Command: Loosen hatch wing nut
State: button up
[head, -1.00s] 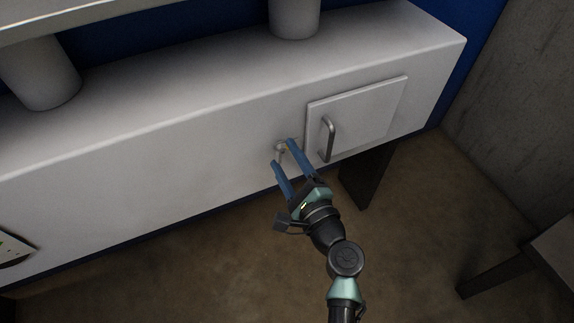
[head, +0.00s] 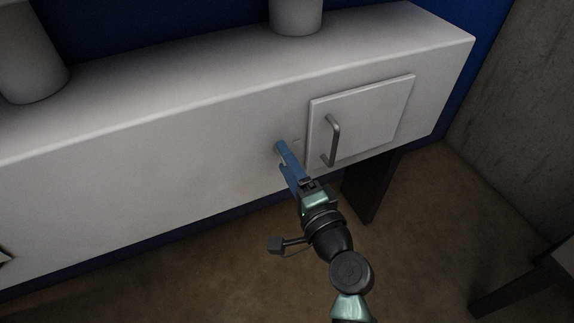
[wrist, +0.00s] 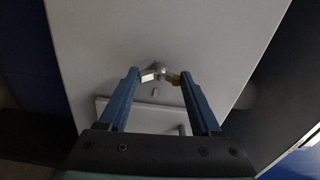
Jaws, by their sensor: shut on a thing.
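The metal wing nut (wrist: 161,71) shows in the wrist view on the white wall, with a wing to each side of its round hub. My gripper (wrist: 160,82) is shut on the nut, with one blue finger at each wing. In the head view my gripper (head: 280,155) reaches the wall just left of the hatch, and its fingers hide the nut. The white square hatch (head: 372,112) lies flat against the wall, with a grey bar handle (head: 332,140) on its left side. The hatch also shows in the wrist view (wrist: 140,112), partly hidden by my gripper.
The long white housing (head: 150,150) carries grey cylinders (head: 296,15) on top. A dark leg (head: 370,186) stands below the hatch. A concrete wall (head: 520,120) is at the right, and a dark table (head: 530,285) at the lower right. The brown floor below is open.

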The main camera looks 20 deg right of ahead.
dwell(0.4)
jog(key=o, duration=1.4)
jog(key=s+p, duration=0.1)
jog(key=s, duration=1.2)
jog(key=shift+d, duration=0.2)
